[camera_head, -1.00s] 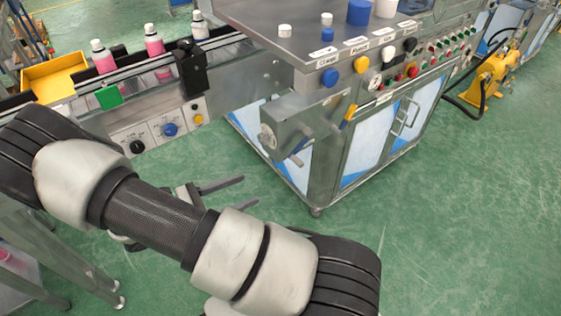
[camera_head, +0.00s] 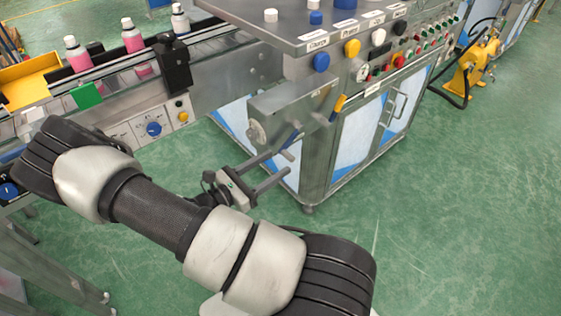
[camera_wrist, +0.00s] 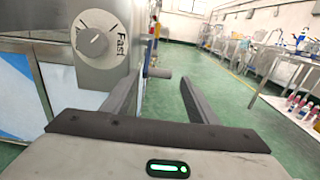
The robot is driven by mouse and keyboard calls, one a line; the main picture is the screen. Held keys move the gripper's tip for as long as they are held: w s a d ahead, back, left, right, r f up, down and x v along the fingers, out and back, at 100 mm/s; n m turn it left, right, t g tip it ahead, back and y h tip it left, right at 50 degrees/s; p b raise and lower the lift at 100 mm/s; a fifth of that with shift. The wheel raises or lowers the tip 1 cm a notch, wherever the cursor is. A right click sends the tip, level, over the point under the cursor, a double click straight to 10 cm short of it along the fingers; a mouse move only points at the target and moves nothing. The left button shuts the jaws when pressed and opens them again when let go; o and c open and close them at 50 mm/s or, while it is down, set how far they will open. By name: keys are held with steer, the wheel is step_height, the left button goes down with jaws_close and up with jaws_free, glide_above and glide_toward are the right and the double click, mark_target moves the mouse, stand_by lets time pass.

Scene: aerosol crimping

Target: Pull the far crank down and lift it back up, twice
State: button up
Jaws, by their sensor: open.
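A grey box (camera_head: 285,112) sticks out from the machine's side and carries two levers. The farther crank has a yellow handle (camera_head: 338,107), which also shows upright in the wrist view (camera_wrist: 156,31). I cannot tell whether a finger touches the blue crank.
A speed dial (camera_wrist: 96,42) sits on the box's end face, left of my fingers in the wrist view. The machine cabinet (camera_head: 330,165) stands behind the gripper. A conveyor with pink bottles (camera_head: 132,40) is at upper left.

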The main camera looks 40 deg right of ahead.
mark_target(286, 157)
steer(key=shift+w+d, duration=0.15)
steer(key=shift+d, duration=1.55)
steer(key=c, duration=1.3)
steer(key=shift+s+d+f, duration=0.1)
steer(key=shift+d+f, duration=0.2)
steer(key=shift+f, duration=0.3)
steer(key=shift+s+d+f, duration=0.1)
steer(key=shift+d+f, duration=0.2)
steer(key=shift+f, duration=0.25)
steer(key=o, duration=1.3)
steer(key=shift+r, duration=0.1)
steer(key=shift+w+r, duration=0.1)
steer(key=shift+w, duration=0.05)
steer(key=shift+a+r, duration=0.1)
